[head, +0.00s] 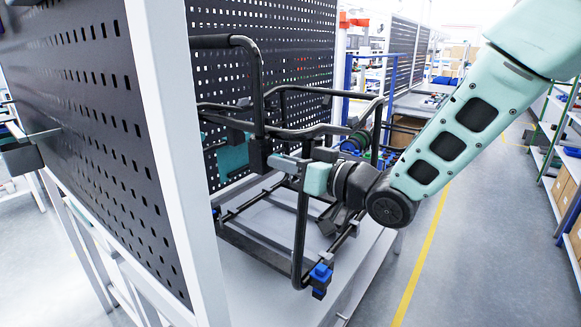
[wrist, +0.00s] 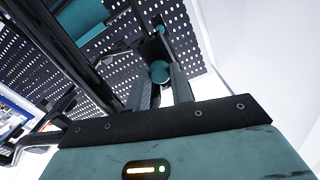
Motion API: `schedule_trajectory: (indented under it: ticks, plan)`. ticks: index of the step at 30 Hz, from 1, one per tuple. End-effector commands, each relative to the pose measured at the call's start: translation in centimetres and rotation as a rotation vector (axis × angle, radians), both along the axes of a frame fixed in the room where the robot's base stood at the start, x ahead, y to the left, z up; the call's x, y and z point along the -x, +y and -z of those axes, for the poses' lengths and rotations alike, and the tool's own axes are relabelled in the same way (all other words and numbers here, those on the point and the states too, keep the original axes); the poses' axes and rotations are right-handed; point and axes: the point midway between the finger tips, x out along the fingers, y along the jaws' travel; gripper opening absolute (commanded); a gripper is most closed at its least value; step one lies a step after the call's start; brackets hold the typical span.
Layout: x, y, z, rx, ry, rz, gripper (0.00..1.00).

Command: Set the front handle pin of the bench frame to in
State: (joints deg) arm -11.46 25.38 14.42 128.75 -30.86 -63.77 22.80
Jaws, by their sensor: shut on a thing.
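The bench frame (head: 301,235), made of black tubes, stands on a pale bench top. Its raised upper handle bar (head: 258,80) is at the left. My gripper (head: 275,161) reaches in from the right at a black block below this bar. In the wrist view my gripper's two grey fingers (wrist: 160,88) are shut on a teal round knob (wrist: 160,72) at a dark bracket, apparently the front handle pin. Another teal cylinder (wrist: 158,30) shows beyond the bracket. In the head view the fingers and block hide the pin, so its setting cannot be told.
Black perforated panels (head: 95,110) stand behind and to the left, with a white post (head: 175,150) near the frame. The aisle (head: 480,230) at right is clear.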

Motion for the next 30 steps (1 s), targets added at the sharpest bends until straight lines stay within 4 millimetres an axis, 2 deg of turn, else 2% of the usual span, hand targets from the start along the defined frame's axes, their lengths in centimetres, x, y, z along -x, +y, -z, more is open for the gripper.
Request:
schedule_trajectory:
  ticks: [2, 3, 5, 13, 17, 23, 30]
  plan:
    - [-0.1, 0.1, -0.1, -0.002, -0.001, 0.000, 0.00]
    - [-0.1, 0.1, -0.1, -0.002, -0.001, 0.000, 0.31]
    - [-0.1, 0.1, -0.1, -0.002, -0.001, 0.000, 0.45]
    - [0.0, 0.0, -0.1, -0.001, -0.001, 0.000, 0.45]
    - [0.4, -0.6, 0.0, -0.001, -0.002, 0.002, 0.45]
    - [2.6, -3.5, 0.2, -0.001, -0.004, 0.004, 0.45]
    - [6.1, -8.1, 0.2, 0.001, -0.003, 0.006, 0.45]
